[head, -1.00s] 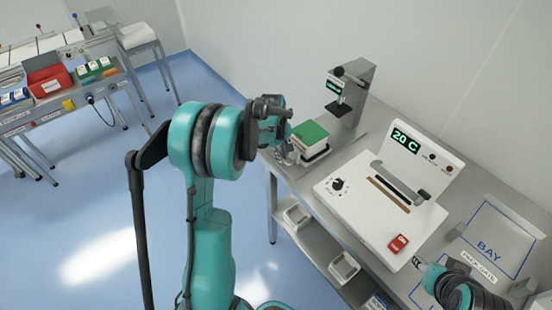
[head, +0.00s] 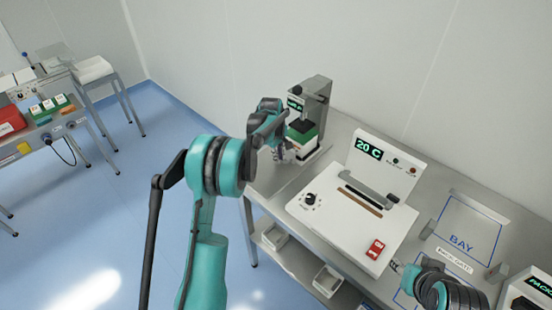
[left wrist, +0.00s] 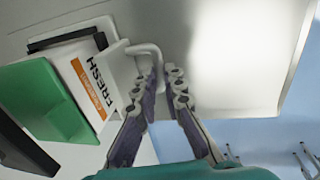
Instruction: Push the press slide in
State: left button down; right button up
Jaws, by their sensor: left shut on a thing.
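The press (head: 318,92) stands at the back of the bench, a grey frame with a small lit display. Its slide carries a white block with a green top (head: 300,135), now close under the press head. In the left wrist view the green top (left wrist: 50,100) and a white carton marked FRESH (left wrist: 88,85) show beside a white bent handle (left wrist: 148,49). My left gripper (left wrist: 163,75) is shut on the handle; in the head view the left gripper (head: 283,153) is at the slide's front, partly hidden by my arm. My right gripper (head: 398,266) is by the white sealer, its jaws too small to read.
A white sealer (head: 345,220) with a 20 C display, a knob and a red switch (head: 376,248) fills the middle of the bench. A blue-outlined BAY area (head: 460,240) is at right. White bins (head: 328,280) sit on the shelf below. Another workbench stands at far left.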

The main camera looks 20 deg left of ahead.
pick_arm(q)
jog(key=shift+w+r, duration=0.1)
jog(key=shift+w, duration=0.1)
jog(key=c, duration=1.9)
grip_release()
jog(key=shift+d, duration=0.1)
jog(key=shift+w, duration=0.1)
jog(key=r, duration=0.4)
jog(key=s+r, duration=0.1)
jog(key=r, duration=0.2)
jog(key=s+r, duration=0.1)
jog(key=r, duration=0.3)
jog(key=shift+a+r, duration=0.35)
